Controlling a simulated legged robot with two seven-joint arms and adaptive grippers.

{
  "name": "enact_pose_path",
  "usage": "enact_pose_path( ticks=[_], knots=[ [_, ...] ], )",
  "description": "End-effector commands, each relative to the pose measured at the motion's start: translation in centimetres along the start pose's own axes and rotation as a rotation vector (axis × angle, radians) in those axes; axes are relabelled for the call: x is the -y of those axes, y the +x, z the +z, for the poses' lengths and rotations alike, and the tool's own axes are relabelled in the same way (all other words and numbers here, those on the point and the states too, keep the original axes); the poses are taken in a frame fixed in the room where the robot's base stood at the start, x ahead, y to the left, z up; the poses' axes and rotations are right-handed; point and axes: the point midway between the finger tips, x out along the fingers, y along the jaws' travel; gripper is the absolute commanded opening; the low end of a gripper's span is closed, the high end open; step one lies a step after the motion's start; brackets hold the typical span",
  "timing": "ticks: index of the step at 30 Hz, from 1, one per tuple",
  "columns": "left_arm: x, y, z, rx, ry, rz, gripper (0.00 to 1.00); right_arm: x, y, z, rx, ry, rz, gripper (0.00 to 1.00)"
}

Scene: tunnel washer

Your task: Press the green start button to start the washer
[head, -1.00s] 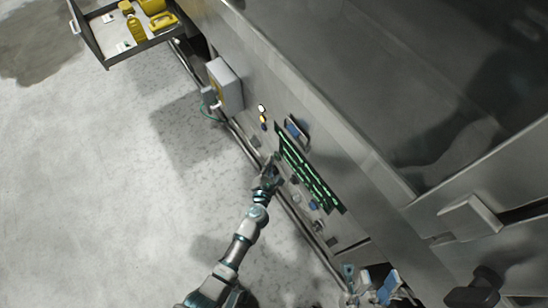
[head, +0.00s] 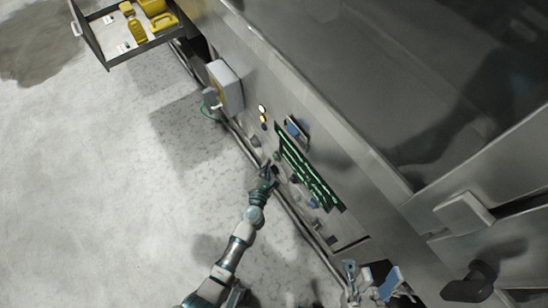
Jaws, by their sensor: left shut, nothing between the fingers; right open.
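The washer's control panel runs along the side of the grey metal washer (head: 310,90). A small round green button (head: 277,156) shows on it, beside the upper left end of the green-lit display (head: 308,168). My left gripper (head: 267,168) is shut and empty. Its tips are just below and left of the green button, with a small gap between them in the picture. How far they are from the panel in depth is hard to tell. My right gripper (head: 350,268) is open at the bottom, near the panel's lower end, and partly cut off from clear view.
Small lights (head: 263,114) and a grey box (head: 225,87) sit on the panel further up left. Other knobs and a blue button (head: 313,204) lie below the display. The floor at left is clear.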

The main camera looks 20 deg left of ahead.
Motion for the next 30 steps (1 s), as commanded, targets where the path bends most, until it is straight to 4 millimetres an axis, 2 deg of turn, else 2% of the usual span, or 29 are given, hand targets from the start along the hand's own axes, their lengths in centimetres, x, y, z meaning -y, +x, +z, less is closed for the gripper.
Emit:
enact_pose_path(
  ticks=[18, 30],
  knots=[
    [-2.5, -3.3, -2.3, 0.001, 0.000, 0.000, 0.00, 0.3, 1.4, -1.3, -0.023, -0.002, -0.008, 0.44],
    [-2.5, -3.5, -2.6, -0.001, 0.000, 0.000, 0.00, 0.3, 1.4, -1.3, -0.022, -0.002, -0.008, 0.44]
  ],
)
